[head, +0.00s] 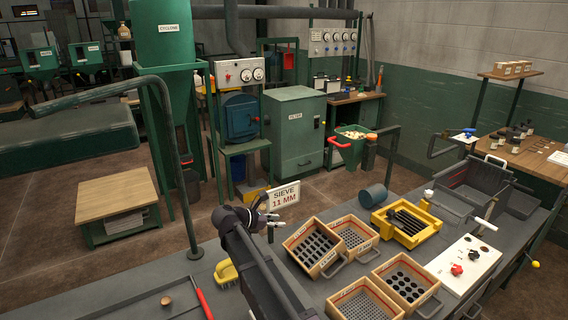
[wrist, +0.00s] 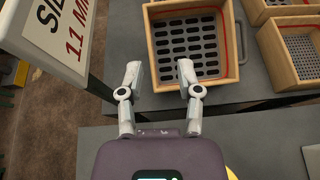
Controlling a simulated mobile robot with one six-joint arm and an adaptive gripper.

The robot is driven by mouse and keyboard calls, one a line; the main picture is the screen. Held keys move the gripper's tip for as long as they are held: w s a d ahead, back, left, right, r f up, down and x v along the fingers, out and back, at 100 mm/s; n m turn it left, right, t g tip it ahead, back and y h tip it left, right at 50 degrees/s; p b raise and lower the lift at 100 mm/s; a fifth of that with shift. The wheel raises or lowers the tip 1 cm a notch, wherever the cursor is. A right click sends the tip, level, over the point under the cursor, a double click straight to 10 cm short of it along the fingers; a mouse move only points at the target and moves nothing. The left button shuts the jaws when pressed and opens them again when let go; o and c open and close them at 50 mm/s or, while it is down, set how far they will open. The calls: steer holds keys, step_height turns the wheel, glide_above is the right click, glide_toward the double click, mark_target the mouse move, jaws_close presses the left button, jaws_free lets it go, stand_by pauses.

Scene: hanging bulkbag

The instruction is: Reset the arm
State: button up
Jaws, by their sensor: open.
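My gripper (wrist: 158,80) is open and empty, its two pale fingers apart in the wrist view. It hovers at the near edge of a wooden sieve box (wrist: 232,78) with a slotted dark bottom; I cannot tell whether it touches. In the head view my gripper (head: 281,213) is at the end of my dark arm, beside the sign reading "SIEVE 11 MM" (head: 285,196). The same slotted sieve box (head: 303,262) stands just right of it on the grey bench.
More sieve boxes (head: 365,302) stand to the right, with a yellow tray (head: 432,238) of dark bars behind them. A dark cylinder (head: 372,196) lies near the bench's back edge.

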steer(key=s+d+f+m+g+y, duration=0.2)
steer(key=s+d+m, duration=0.3)
steer(key=d, duration=0.1)
steer(key=s+d+f+m+g+y+p, duration=0.1)
steer(key=s+d+f+m+g+y, duration=0.1)
steer(key=s+d+m, duration=0.3)
steer(key=s+d+f+m+g+y+p, duration=0.1)
steer(key=s+d+f+m+g+y, duration=0.1)
steer(key=s+d+m, duration=0.4)
steer(key=shift+d+f+m+y, duration=0.25)
steer(key=shift+d+f+y, duration=0.1)
steer(key=shift+d, duration=0.45)
steer(key=shift+d+f+m+y, duration=0.25)
steer(key=shift+d+f+y, duration=0.1)
steer(key=shift+d, duration=0.45)
steer(key=s+d+m+y+p, duration=0.1)
steer(key=s+d+m+y, duration=0.1)
steer(key=s+m, duration=0.4)
steer(key=shift+s+f+m+g+y, duration=0.15)
steer(key=shift+s+m+g+y, duration=0.25)
steer(key=shift+y, duration=0.5)
steer(key=shift+w, duration=0.15)
steer(key=shift+o, duration=0.4)
